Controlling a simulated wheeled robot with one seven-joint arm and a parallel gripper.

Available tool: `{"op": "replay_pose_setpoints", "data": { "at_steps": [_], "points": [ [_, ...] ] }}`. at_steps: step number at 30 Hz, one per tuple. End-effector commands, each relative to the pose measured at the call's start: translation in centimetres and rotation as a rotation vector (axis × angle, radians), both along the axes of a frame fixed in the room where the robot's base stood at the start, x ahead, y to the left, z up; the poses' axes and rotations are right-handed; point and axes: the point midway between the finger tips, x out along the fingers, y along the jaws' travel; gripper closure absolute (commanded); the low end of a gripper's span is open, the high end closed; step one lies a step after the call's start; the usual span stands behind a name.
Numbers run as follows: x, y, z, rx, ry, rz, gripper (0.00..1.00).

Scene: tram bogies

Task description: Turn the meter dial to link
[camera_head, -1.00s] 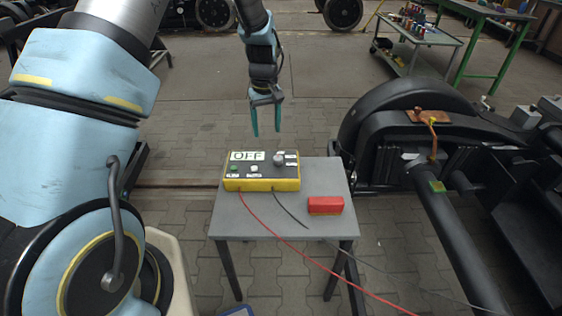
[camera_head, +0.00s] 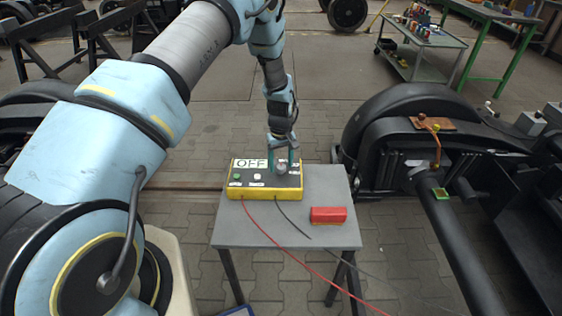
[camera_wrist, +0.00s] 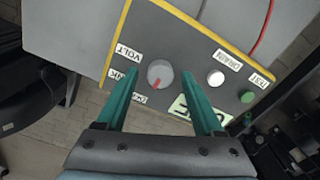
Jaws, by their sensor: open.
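The yellow-edged meter box (camera_head: 262,194) stands on the small grey table, and its display (camera_head: 250,163) reads OFF. The round grey dial (camera_wrist: 160,74) with a red pointer mark is on its dark top face, ringed by labels including VOLT; another is partly hidden by a finger. My gripper (camera_head: 284,158) is open, pointing down at the dial (camera_head: 281,169). In the wrist view my gripper (camera_wrist: 160,86) has its two green fingers on either side of the dial, apart from it as seen. A white button (camera_wrist: 216,77) and a green button (camera_wrist: 246,96) are also on the box.
The grey table (camera_head: 240,231) also carries a red block (camera_head: 328,215) at the right. Red (camera_head: 290,251) and black (camera_head: 295,222) leads run from the box to the lower right. A large black bogie (camera_head: 410,130) stands close right of the table.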

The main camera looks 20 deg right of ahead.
Motion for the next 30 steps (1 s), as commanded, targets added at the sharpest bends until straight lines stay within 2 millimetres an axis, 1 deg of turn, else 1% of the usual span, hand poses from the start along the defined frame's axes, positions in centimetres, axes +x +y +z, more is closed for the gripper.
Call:
{"op": "replay_pose_setpoints", "data": {
  "at_steps": [9,10,27,28,30],
  "points": [
    [0.02,0.00,-0.34,0.000,-0.001,0.000,0.31],
    [0.03,0.00,-0.33,0.000,-0.001,0.000,0.33],
    [0.02,0.01,-0.30,0.000,0.000,0.000,0.97],
    [0.02,0.01,-0.30,0.000,0.000,0.000,1.00],
    [0.02,0.01,-0.30,0.000,0.000,0.000,1.00]
  ]
}}
